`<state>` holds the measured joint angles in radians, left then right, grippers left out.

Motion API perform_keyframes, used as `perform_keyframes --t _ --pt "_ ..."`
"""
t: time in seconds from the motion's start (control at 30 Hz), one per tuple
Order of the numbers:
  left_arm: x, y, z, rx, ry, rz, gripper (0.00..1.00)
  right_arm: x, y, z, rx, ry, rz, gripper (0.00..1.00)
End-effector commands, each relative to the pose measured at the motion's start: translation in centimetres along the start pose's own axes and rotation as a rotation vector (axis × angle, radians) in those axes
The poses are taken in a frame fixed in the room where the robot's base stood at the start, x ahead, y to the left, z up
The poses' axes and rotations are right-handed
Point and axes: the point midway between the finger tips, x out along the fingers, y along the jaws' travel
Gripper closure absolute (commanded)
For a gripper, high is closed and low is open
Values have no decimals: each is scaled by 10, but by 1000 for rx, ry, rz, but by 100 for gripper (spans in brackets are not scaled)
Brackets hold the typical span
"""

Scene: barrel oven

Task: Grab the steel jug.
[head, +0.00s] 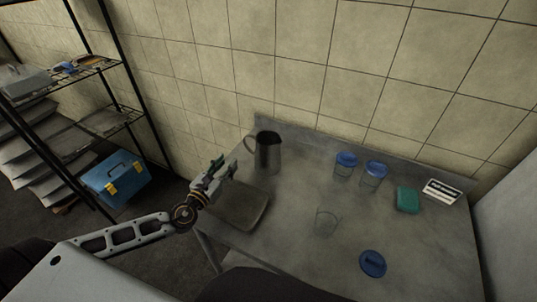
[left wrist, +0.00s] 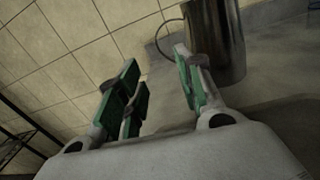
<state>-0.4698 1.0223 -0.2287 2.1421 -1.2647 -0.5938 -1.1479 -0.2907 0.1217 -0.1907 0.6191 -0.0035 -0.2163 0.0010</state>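The steel jug (head: 268,153) stands upright near the back left corner of the grey table, with its handle on the left side. My left gripper (head: 222,167) is open, in front and to the left of the jug, apart from it in the head view. In the left wrist view, the jug (left wrist: 219,40) shows at the upper right, cut off by the top edge. The green-padded fingers of my left gripper (left wrist: 158,88) are spread with nothing between them. The jug's handle (left wrist: 168,38) shows just beyond the right finger. My right gripper is not in view.
A brown tray (head: 240,207) lies below my left gripper. A wall backs the table (head: 300,270).

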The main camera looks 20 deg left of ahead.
Motion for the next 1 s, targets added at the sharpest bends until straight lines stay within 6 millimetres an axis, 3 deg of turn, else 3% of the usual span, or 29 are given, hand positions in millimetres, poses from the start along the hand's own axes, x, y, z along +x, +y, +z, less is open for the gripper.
perform_keyframes --t 0.3,0.7,1.0 --pt "2 0 0 0 -1 1 64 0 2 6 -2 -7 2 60" --pt "19 1 1 -1 -2 3 64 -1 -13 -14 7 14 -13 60" --pt "35 1 1 0 -1 1 64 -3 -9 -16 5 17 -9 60"
